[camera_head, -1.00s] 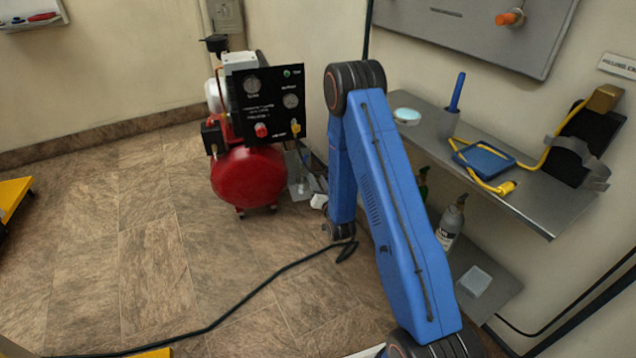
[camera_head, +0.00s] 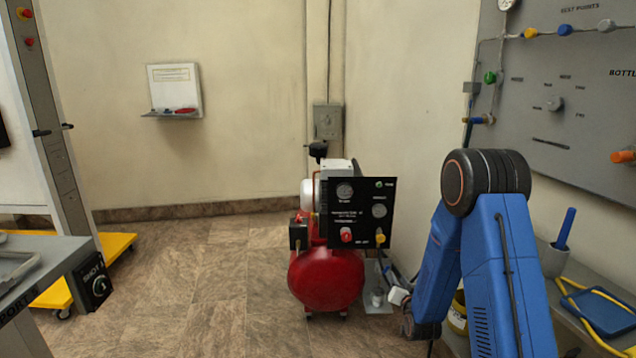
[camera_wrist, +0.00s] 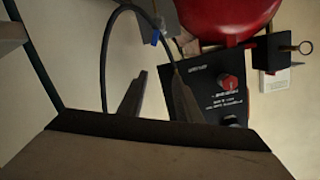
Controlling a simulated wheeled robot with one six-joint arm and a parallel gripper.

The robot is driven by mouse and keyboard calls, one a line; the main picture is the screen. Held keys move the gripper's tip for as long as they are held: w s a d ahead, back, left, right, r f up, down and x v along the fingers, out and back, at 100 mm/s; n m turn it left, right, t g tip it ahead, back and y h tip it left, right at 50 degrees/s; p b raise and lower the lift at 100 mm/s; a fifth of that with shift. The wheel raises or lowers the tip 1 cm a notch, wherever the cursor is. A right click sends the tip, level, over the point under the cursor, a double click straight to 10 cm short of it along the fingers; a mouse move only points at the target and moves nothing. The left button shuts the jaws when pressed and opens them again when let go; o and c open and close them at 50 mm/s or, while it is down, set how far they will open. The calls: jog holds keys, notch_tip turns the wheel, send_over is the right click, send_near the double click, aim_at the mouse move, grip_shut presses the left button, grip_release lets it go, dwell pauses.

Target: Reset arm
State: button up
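My blue arm (camera_head: 505,265) stands at the right of the head view, bent at a dark joint on top, with its forearm reaching down and away. In the wrist view the panel (camera_wrist: 212,85) lies behind and right of the fingers, seemingly upside down. I cannot tell the distance.
A grey shelf with a blue tray (camera_head: 603,311) and a grey wall panel (camera_head: 570,90) are close on the right. A yellow-based stand (camera_head: 85,268) and a grey bench (camera_head: 35,262) are at the left. The floor between is clear.

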jog(key=s+r+n+g, duration=0.2)
jog(key=s+r+g, duration=0.3)
jog(key=s+r, duration=1.3)
jog(key=s+r+n+g, duration=0.1)
jog(key=s+r+g, duration=0.2)
jog(key=s, duration=1.4)
jog(key=s+r+n+g, duration=0.1)
jog(key=s+r+g, duration=0.2)
jog(key=s, duration=1.4)
jog(key=shift+a, duration=0.25)
jog(key=shift+w, duration=0.1)
